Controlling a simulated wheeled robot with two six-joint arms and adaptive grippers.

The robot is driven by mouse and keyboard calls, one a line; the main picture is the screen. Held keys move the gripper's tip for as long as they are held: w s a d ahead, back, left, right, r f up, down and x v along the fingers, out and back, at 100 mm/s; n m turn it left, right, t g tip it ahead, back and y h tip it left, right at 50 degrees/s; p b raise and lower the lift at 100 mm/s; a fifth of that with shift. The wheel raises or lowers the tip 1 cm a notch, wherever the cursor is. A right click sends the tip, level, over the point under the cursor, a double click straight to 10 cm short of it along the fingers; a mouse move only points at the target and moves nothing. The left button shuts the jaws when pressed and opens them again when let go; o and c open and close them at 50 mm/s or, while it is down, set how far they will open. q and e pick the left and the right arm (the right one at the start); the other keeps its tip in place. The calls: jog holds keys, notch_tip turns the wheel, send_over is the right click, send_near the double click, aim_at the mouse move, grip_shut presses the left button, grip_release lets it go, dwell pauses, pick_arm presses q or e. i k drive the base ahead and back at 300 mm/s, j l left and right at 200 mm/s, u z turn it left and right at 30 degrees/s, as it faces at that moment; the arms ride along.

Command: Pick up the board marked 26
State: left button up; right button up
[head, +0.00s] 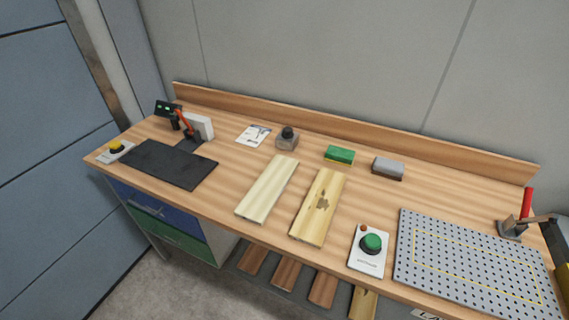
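Two wooden boards lie flat on the workbench in the middle of the head view. The left board (268,190) is pale and plain. The right board (312,222) is yellower with a dark patch (322,202) near its middle. The two lie side by side with a gap between them. I cannot read a number 26 on either board, so I cannot tell which one is marked.
The bench (222,205) also holds a black mat (168,165), a green block (340,154), a grey block (388,168), a dark-topped container (287,140), a green push-button box (370,248) and a perforated plate (470,265). A raised backboard (420,145) runs along the rear.

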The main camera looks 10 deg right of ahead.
aim_at(256, 206)
jog(key=k+l+u, duration=0.25)
jog(key=k+l, duration=0.3)
jog(key=l, duration=0.3)
jog(key=k+l+u, duration=0.25)
jog(key=k+l, duration=0.35)
jog(key=l, duration=0.15)
